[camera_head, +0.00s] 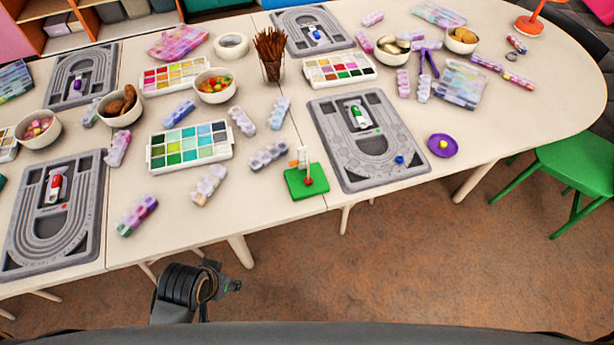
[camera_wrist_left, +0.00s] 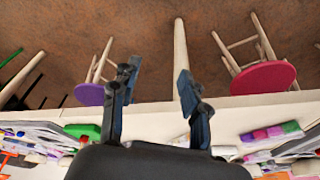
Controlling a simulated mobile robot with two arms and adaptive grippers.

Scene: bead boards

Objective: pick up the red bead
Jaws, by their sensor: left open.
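A small red bead (camera_head: 308,181) is on the square green board (camera_head: 298,190) near the table's front edge, beside a short upright post or figure. A small red spot (camera_head: 64,207) also shows on the grey bead board at the left; I cannot tell if it is a bead. My left gripper (camera_head: 229,284) is low in front of the table, apart from the green board and to its lower left. In the left wrist view the left gripper (camera_wrist_left: 157,86) is open, with nothing between its fingers. My right gripper is not in view.
Grey bead boards (camera_head: 420,171), a blue bead (camera_head: 399,160), and a purple dish (camera_head: 434,152) with a yellow bead lie to the right. A paint palette (camera_head: 225,152) and several bead boxes stand to the left. A green chair (camera_head: 577,165) is at the right.

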